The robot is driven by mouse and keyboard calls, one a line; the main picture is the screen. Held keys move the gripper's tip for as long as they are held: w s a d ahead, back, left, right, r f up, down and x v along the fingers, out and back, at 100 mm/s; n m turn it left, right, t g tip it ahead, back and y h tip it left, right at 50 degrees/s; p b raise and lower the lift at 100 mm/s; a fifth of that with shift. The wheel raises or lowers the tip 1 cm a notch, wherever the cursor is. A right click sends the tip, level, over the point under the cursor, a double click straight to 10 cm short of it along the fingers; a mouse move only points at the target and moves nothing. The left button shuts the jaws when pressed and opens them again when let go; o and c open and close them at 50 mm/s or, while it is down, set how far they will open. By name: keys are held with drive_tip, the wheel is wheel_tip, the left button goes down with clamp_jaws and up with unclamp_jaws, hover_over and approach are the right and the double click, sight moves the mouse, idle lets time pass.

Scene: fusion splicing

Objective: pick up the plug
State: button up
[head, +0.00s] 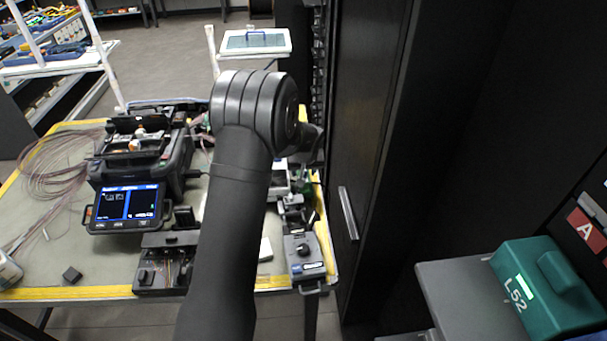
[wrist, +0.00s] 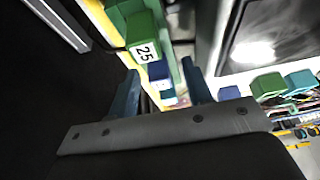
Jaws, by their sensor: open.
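My gripper (wrist: 160,72) is open in the wrist view, with its two blue-grey fingers apart and nothing clearly held between them. I cannot tell which of these, if any, is the plug. In the head view my arm hides most of the gripper. A small green part (head: 306,183) shows at the table's right edge beside my arm.
A fusion splicer with a lit screen (head: 128,206) stands on the table (head: 75,255). A grey device with a knob (head: 304,252) sits at the table's right edge. A black cabinet (head: 355,130) rises close on the right. A green L52 box (head: 545,285) sits at lower right.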

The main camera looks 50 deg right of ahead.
drive_tip(key=c, duration=0.9)
drive_tip(key=shift+c, duration=0.2)
drive_tip(key=shift+r, duration=0.45)
drive_tip(key=r, duration=0.3)
drive_tip(key=shift+s+r, duration=0.4)
drive_tip(key=s+r, duration=0.6)
drive_tip(key=s, duration=0.5)
drive_tip(key=shift+a+r, duration=0.2)
